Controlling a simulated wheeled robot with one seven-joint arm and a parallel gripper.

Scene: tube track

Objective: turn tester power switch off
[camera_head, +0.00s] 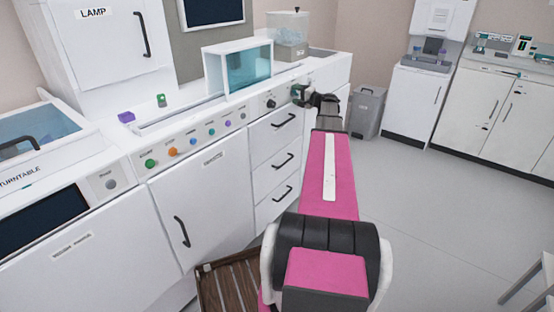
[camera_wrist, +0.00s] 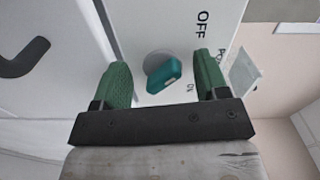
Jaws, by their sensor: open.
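The tester power switch is a teal knob (camera_wrist: 163,76) on a round grey base, on a white panel. In the wrist view it sits between the two green fingers of my gripper (camera_wrist: 162,62). The fingers are open with a gap on each side of the knob, and neither clearly touches it. The knob lies at a slant. An OFF label (camera_wrist: 202,24) is above and to its right, and an ON label (camera_wrist: 190,87) is below right. In the head view my gripper (camera_head: 301,94) is at the counter's front panel and hides the switch.
A drawer handle (camera_wrist: 25,57) is at the left in the wrist view. In the head view, a black knob (camera_head: 271,103) and several coloured buttons (camera_head: 194,141) line the panel left of my gripper. Drawers (camera_head: 283,160) are below. A grey bin (camera_head: 367,111) stands to the right; open floor is beyond.

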